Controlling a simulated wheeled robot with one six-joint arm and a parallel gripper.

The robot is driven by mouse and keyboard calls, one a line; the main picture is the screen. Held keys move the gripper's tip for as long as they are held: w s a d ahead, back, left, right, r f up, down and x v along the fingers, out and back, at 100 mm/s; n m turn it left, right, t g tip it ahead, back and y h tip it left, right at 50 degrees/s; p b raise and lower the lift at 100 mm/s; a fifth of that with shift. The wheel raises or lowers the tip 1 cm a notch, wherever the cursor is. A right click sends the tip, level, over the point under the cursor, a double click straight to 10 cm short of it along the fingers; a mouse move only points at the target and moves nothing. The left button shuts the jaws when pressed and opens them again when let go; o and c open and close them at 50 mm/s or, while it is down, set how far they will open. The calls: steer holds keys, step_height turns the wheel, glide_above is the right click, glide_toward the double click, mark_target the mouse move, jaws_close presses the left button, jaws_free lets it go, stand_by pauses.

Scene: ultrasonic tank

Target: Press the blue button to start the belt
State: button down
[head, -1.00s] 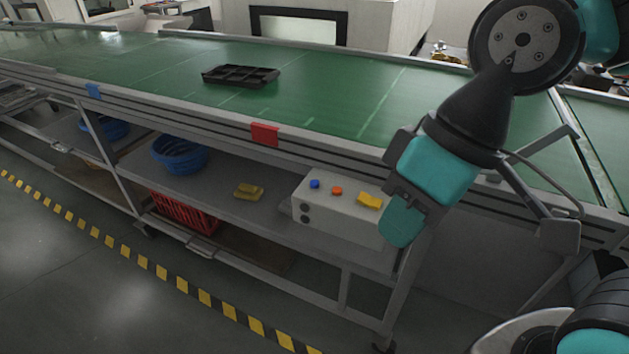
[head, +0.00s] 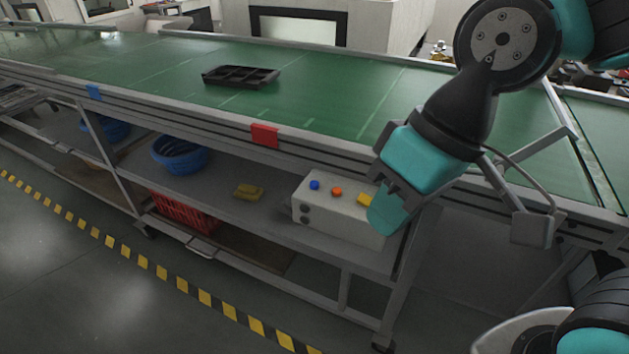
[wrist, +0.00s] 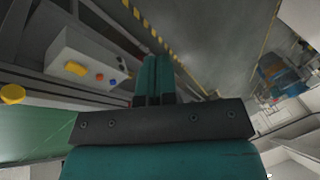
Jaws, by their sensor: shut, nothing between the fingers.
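The blue button (head: 314,185) is on top of a light grey control box, at its left end. In the wrist view the blue button (wrist: 119,59) is the one farthest right on the box. The control box (head: 320,216) stands on the shelf below the belt. My gripper (head: 382,222) is shut and empty. It is at the right end of the box, to the right of the blue button and apart from it, and hides part of the box. In the wrist view its closed fingers (wrist: 154,75) point away beside the box.
An orange button (head: 337,191) and a yellow button (head: 365,200) share the box top. The green belt (head: 330,85) carries a black tray (head: 240,76). A red tag (head: 265,135) hangs on the belt's rail. The shelf holds a yellow object (head: 249,191) and a blue basket (head: 180,155).

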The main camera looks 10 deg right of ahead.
steer(key=w+a+m+t+y+p, duration=0.1)
steer(key=w+a+m+t+p, duration=0.15)
steer(key=w+m, duration=0.7)
steer(key=m+t+p, duration=0.5)
steer(key=m+p, duration=0.1)
steer(key=m, duration=1.1)
glide_above(314, 184)
step_height(314, 184, down, 8)
steer(key=shift+f+h, duration=0.1)
steer(key=shift+h, duration=0.2)
steer(key=shift+f, duration=0.1)
step_height(314, 184, down, 9)
steer(key=b, duration=0.7)
steer(key=shift+r, duration=0.2)
steer(key=shift+f, duration=0.15)
steer(key=shift+f, duration=0.3)
